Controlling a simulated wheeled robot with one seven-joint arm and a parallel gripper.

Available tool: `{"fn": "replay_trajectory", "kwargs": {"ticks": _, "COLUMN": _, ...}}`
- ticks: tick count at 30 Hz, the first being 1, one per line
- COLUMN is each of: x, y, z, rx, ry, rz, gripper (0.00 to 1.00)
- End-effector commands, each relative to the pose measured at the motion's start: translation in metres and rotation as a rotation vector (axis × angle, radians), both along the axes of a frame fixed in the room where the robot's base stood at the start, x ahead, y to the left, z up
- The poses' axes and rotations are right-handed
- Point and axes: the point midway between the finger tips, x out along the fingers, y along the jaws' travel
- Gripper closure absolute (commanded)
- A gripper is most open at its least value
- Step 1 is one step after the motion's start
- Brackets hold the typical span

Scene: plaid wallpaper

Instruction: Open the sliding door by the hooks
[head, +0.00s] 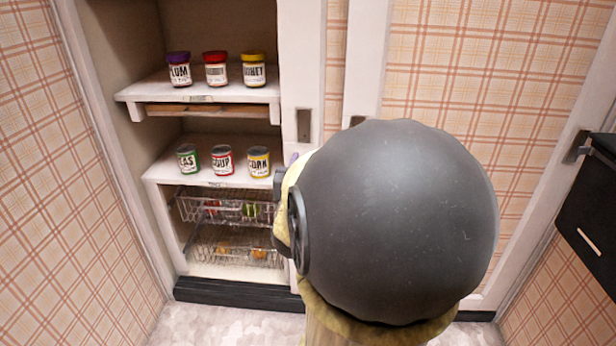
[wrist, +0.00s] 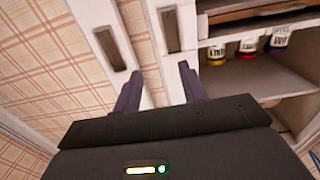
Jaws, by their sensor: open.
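Two door panels with plaid faces and white frames overlap behind my arm. The right panel (head: 460,70), on the side of the hooks (head: 580,147), has a dark recessed pull (head: 357,121) on its left frame strip. The left panel (head: 334,60) has a similar pull (head: 304,125) beside the open shelves. In the wrist view, turned over, these pulls show as the left slot (wrist: 110,48) and the upper middle slot (wrist: 171,30). My gripper (wrist: 157,80) is open and empty, its dark fingers just short of the frames near both slots; contact cannot be told. My arm hides most of it in the head view.
The open shelves (head: 200,95) at left hold several jars and cans, with wire baskets (head: 225,208) below. A black object (head: 590,205) hangs at the hooks on the right wall. Plaid walls close in on both sides. A strip of floor (head: 225,325) shows in front.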

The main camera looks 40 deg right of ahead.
Motion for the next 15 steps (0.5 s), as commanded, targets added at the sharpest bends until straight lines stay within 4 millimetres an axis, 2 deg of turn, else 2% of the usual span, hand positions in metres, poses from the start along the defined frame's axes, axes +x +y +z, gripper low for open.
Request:
{"fn": "replay_trajectory", "kwargs": {"ticks": 6, "x": -0.0073, "y": 0.0086, "z": -0.0023, "rx": 0.002, "ry": -0.002, "rz": 0.004, "gripper": 0.58}}
{"fn": "replay_trajectory", "kwargs": {"ticks": 15, "x": -0.0082, "y": 0.0098, "z": -0.0007, "rx": 0.002, "ry": 0.001, "rz": 0.005, "gripper": 0.58}}
